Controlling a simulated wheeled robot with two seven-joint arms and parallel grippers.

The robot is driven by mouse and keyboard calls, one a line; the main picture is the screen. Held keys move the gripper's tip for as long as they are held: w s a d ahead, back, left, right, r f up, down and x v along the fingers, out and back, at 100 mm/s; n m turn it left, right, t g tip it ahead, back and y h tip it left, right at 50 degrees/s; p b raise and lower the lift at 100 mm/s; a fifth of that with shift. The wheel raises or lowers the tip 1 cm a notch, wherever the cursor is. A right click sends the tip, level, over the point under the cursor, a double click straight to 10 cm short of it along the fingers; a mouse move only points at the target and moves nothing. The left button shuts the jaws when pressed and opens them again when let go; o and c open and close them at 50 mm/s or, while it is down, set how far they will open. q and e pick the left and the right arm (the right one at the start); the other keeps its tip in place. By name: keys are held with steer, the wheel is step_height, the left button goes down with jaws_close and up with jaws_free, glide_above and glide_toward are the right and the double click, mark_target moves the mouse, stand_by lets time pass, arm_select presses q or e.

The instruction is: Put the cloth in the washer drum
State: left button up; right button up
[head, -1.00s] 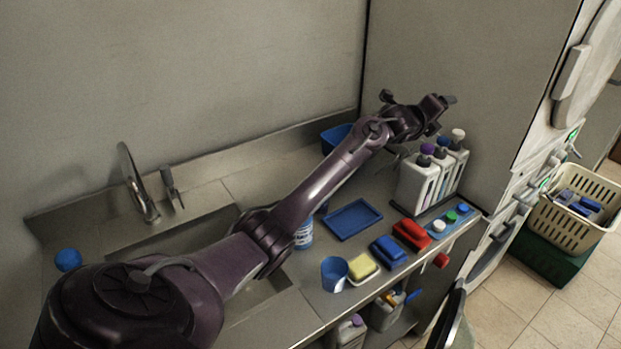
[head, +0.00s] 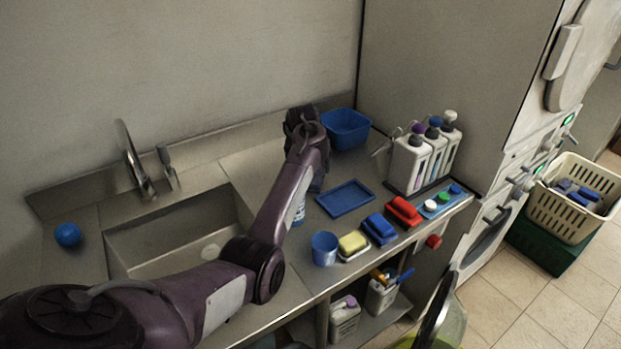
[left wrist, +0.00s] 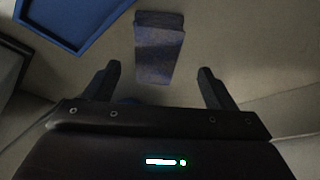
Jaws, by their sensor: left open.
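A folded blue-grey piece (left wrist: 158,48), which looks like the cloth, lies on the counter just ahead of my left gripper (left wrist: 159,72) in the left wrist view. The gripper is open, its fingers on either side of the view and apart from the cloth. A white machine front with a round door (head: 487,246), perhaps the washer, stands at the right. Its drum interior is not visible. My right gripper is not in view.
A cream basket (head: 566,215) stands right. The sink (head: 170,238) is empty.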

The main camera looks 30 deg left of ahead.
arm_select(q)
steer(key=x, duration=0.5)
steer(key=shift+w+d+p, duration=0.15)
steer(key=shift+d+p, duration=0.1)
steer(key=shift+p, duration=0.05)
steer(key=shift+r, duration=0.15)
steer(key=c, duration=1.1)
steer(key=shift+o, duration=0.2)
steer(key=shift+r, duration=0.1)
step_height(320, 180, up, 18)
steer(key=p, duration=1.8)
